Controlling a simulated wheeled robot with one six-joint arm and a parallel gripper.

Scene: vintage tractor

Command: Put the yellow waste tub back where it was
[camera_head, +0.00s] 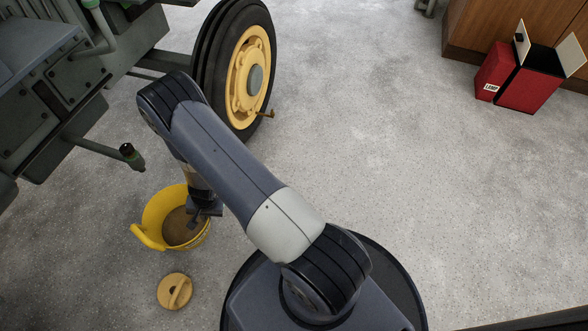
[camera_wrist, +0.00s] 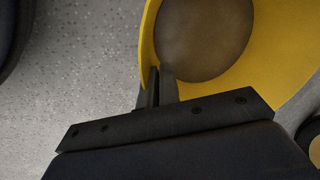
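The yellow waste tub (camera_head: 153,211) is at the lower left in the head view, below the tractor. It is open-topped, with a brown round area inside and a handle or lip at its left. My gripper (camera_head: 207,208) is at the tub's right rim. In the wrist view, the tub (camera_wrist: 283,48) fills the upper right. The two fingers of my gripper (camera_wrist: 159,88) are close together there, one on each side of the tub's wall, and look shut on it. I cannot tell whether the tub touches the floor.
A yellow round piece with a raised grip (camera_head: 174,291) lies on the floor below the tub. The tractor's wheel (camera_head: 203,62) and a rod with a dark knob (camera_head: 130,155) are close above. A red open box (camera_head: 528,88) stands at the upper right. The grey floor between is clear.

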